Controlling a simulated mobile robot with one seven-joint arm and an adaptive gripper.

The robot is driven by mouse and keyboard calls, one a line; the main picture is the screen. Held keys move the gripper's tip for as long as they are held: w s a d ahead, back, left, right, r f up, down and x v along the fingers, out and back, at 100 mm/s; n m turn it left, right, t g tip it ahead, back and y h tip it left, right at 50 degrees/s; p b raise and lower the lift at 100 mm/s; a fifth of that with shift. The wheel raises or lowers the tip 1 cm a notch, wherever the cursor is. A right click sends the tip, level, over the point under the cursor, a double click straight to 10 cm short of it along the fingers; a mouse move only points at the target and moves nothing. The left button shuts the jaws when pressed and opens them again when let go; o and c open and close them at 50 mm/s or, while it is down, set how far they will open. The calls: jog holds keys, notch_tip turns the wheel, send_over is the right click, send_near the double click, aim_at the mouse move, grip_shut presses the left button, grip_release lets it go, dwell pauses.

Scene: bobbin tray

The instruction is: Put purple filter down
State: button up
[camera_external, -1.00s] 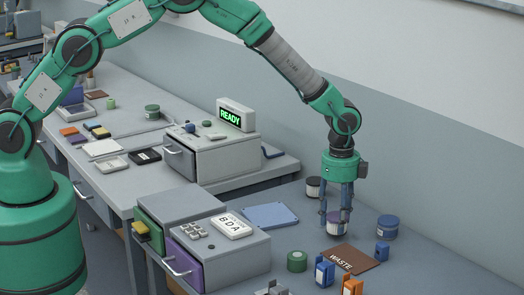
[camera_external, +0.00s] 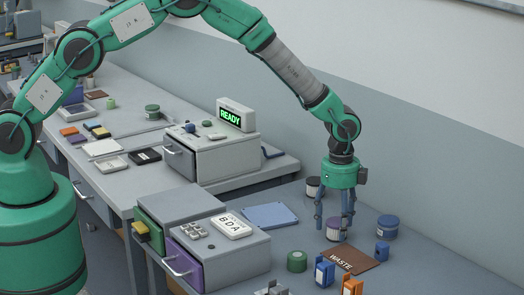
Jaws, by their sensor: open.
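The purple filter (camera_external: 333,230) is a short white cylinder with a purple top. It stands upright on the grey table at the right, just behind the brown WASTE mat (camera_external: 362,263). My gripper (camera_external: 334,222) points straight down over it. Its fingers are spread apart, one to each side of the filter, with a gap showing. Whether a fingertip still touches the filter is too small to tell.
A dark-topped filter (camera_external: 313,187) stands close behind my gripper, and a blue-topped one (camera_external: 388,227) stands to the right. A small blue block (camera_external: 382,251), a green roll (camera_external: 297,261) and a blue plate (camera_external: 270,216) lie around. A grey drawer unit (camera_external: 230,262) stands at left.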

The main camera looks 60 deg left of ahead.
aim_at(337, 221)
notch_tip(337, 221, up, 12)
jog(key=shift+p, duration=0.4)
dwell(0.4)
jog(key=shift+r, duration=0.1)
jog(key=shift+r, duration=0.1)
dwell(0.3)
jog(key=s+a+r+n+t, duration=0.1)
jog(key=s+a+r+n, duration=0.45)
jog(key=a+r, duration=0.7)
jog(key=s+a+r+n+t, duration=0.2)
jog(key=s+a+r, duration=0.65)
jog(key=r, duration=0.75)
jog(key=s+a+r+n+t, duration=0.1)
jog(key=s+a+r+n, duration=0.3)
jog(key=s, duration=0.4)
jog(key=s+a+r+n, duration=0.1)
jog(key=s+a+r, duration=0.2)
jog(key=s+a, duration=0.45)
jog(key=s+a+n, duration=0.2)
jog(key=s, duration=0.5)
jog(key=s+a+f+n+t, duration=0.1)
jog(key=s+a+n, duration=0.1)
jog(key=s, duration=0.6)
jog(key=shift+a+f+t, duration=0.25)
jog(key=shift+t, duration=0.05)
